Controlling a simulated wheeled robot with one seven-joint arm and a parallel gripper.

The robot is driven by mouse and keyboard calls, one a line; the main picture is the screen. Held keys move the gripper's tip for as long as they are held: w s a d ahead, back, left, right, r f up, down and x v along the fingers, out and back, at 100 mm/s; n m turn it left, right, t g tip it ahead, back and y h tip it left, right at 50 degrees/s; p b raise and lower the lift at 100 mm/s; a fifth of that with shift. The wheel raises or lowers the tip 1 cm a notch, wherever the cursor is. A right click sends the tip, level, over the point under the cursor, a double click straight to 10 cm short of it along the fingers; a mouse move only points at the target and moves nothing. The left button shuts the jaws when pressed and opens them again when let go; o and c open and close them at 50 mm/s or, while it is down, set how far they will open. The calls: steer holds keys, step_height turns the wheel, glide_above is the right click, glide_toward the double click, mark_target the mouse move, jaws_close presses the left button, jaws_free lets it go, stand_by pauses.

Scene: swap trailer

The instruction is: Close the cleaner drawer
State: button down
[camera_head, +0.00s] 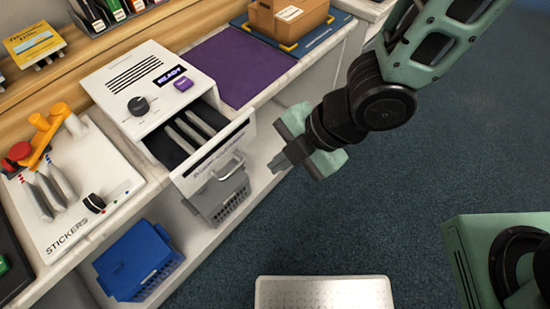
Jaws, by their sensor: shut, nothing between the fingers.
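The cleaner (150,92) is a white box on the counter with a black knob, a purple button and a small display reading READY. Its drawer (213,158) is pulled out at the front and hangs over the counter edge. Several grey, slim items (192,128) lie inside the dark drawer. The drawer front has a label and a metal handle (229,169). My gripper (280,164) is shut and empty, to the right of the drawer front and apart from it, with its fingers pointing left towards the handle.
A white STICKERS station (75,190) with an orange lever stands left of the cleaner. A purple mat (236,68) and a cardboard box (288,17) lie to its right. Grey (222,197) and blue (136,262) baskets sit on the lower shelf. Open carpet (400,190) lies at right.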

steer(key=w+a+f, duration=0.2)
steer(key=a+f, duration=0.5)
steer(key=shift+w+a+f, duration=0.25)
steer(key=shift+w, duration=0.1)
